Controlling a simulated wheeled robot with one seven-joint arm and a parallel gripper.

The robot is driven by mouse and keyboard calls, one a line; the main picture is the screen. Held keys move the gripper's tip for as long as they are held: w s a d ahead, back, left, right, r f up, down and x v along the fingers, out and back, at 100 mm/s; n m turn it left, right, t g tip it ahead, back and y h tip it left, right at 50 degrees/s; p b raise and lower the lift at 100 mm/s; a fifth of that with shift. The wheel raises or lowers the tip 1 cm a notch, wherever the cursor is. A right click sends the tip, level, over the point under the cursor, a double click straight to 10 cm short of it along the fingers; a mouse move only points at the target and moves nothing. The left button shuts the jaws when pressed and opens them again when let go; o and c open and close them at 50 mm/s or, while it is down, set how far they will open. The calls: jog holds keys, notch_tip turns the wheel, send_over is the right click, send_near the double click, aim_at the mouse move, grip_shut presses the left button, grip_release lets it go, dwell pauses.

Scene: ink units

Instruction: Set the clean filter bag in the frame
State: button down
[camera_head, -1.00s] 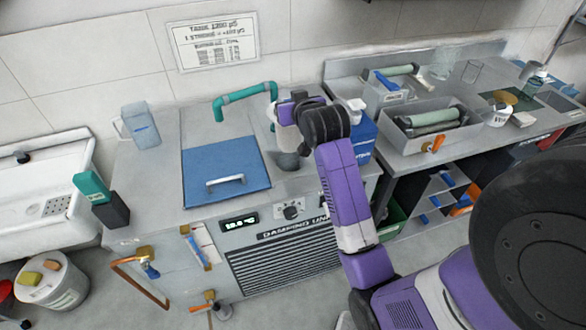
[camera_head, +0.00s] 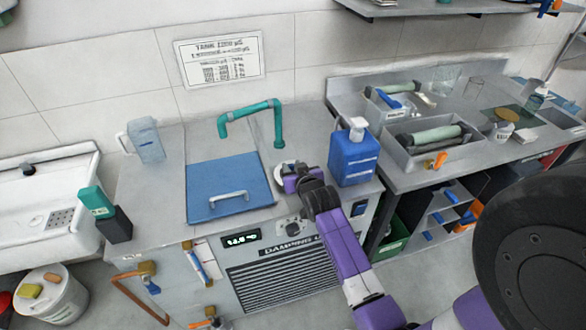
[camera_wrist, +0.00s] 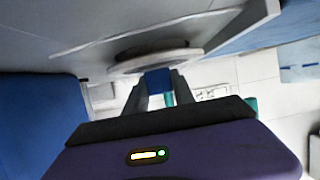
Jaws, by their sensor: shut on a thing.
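The pale round rim of the filter bag (camera_head: 285,168) shows at the counter, right of the blue lid, where the round opening lies. My gripper (camera_wrist: 158,90) is shut on a small blue part at this rim; in the head view my gripper (camera_head: 283,181) is low over the counter. The wrist view shows the pale rim (camera_wrist: 155,60) flat and close to the grey counter surface. The bag's body below the rim is hidden, and so is the frame. I cannot tell whether the rim is fully seated.
The blue lid (camera_head: 228,187) with its handle is left of my gripper. A teal pipe (camera_head: 250,108) arches behind. A blue jug (camera_head: 353,156) stands close on the right. A clear pitcher (camera_head: 146,140) stands at the back left.

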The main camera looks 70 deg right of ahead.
jog(key=shift+f, duration=0.45)
jog(key=shift+f, duration=0.15)
jog(key=c, duration=1.1)
grip_release()
jog(key=shift+o, duration=0.2)
